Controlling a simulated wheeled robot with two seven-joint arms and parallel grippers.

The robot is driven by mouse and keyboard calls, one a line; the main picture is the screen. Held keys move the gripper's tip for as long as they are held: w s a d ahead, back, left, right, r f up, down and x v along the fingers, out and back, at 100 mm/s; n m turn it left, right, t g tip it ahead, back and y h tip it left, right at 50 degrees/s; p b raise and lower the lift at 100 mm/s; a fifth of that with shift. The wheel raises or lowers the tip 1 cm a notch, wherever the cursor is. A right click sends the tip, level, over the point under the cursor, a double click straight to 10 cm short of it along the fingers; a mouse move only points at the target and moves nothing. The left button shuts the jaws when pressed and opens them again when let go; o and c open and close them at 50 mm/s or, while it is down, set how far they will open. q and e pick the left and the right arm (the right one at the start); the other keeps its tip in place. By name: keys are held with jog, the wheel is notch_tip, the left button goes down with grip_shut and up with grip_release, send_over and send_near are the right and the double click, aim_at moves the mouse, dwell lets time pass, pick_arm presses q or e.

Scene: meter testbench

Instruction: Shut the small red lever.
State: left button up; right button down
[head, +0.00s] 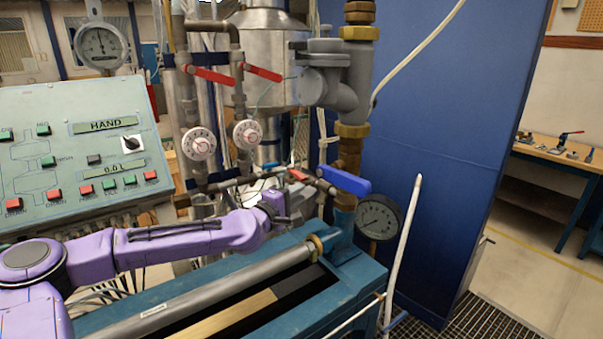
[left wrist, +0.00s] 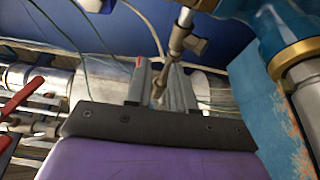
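The small red lever (head: 298,175) sits on the thin horizontal pipe at the middle of the head view, left of a larger blue lever (head: 345,180). My left gripper (head: 300,200) is just below and beside the red lever. In the left wrist view its two grey fingers (left wrist: 160,85) stand apart, with a metal pipe fitting (left wrist: 180,35) showing in line with the gap. A small bit of red (left wrist: 137,62) shows at the left finger's tip, mostly hidden; whether it touches, I cannot tell. My right gripper is not in view.
Two larger red levers (head: 210,75) (head: 262,72) are on the pipes above, with white dials (head: 199,143) below. A pressure gauge (head: 379,217) and a white hose (head: 403,240) stand to the right. A control panel (head: 75,150) is at left. The blue bench (head: 345,280) lies below.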

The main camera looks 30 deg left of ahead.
pick_arm(q)
jog(key=s+p, duration=0.1)
jog(key=s, duration=0.9)
jog(key=shift+s+r+p, duration=0.15)
jog(key=shift+r+p, duration=0.05)
jog(key=shift+p, duration=0.2)
jog(key=shift+d, duration=0.15)
